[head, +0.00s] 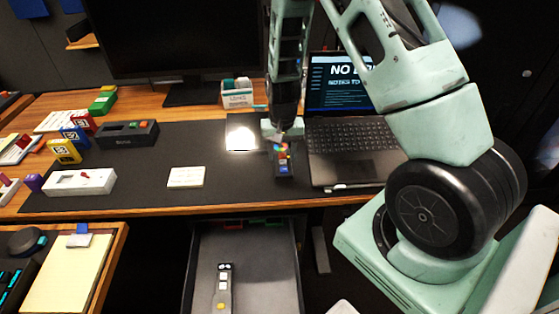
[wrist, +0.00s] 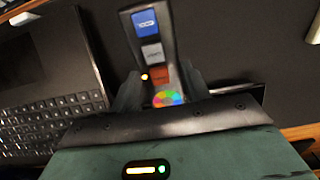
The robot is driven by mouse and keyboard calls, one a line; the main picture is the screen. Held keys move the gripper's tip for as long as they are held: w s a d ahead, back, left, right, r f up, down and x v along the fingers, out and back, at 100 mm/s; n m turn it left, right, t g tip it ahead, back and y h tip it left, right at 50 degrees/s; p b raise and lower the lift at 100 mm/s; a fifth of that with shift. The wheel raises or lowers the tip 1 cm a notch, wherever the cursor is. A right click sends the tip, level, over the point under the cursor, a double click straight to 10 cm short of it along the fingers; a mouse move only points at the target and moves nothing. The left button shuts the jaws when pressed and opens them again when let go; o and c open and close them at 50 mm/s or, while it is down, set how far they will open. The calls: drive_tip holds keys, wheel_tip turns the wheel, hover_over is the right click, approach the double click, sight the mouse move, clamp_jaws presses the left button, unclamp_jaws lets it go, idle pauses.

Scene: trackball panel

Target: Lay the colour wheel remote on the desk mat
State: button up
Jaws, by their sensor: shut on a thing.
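The colour wheel remote (head: 283,160) is a dark, slim remote with coloured buttons and a rainbow wheel near one end. My gripper (head: 280,136) points down over the right part of the desk mat, just left of the laptop, and is shut on the remote at its wheel end. In the wrist view the remote (wrist: 152,50) sits between the two fingers (wrist: 160,85), with blue, grey and orange buttons and a lit yellow dot. The dark desk mat (head: 230,190) lies beneath. I cannot tell whether the remote touches it.
An open laptop (head: 355,140) stands close on the right. A bright square pad (head: 242,137) and a cream note pad (head: 186,177) lie left. A black box (head: 127,135) and a white box (head: 80,183) stand farther left. An open drawer (head: 255,270) holds another remote (head: 223,290).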

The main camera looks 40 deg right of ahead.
sight(282, 155)
drive_tip(key=shift+f, duration=2)
drive_tip(key=shift+f, duration=0.15)
drive_tip(key=o, duration=1)
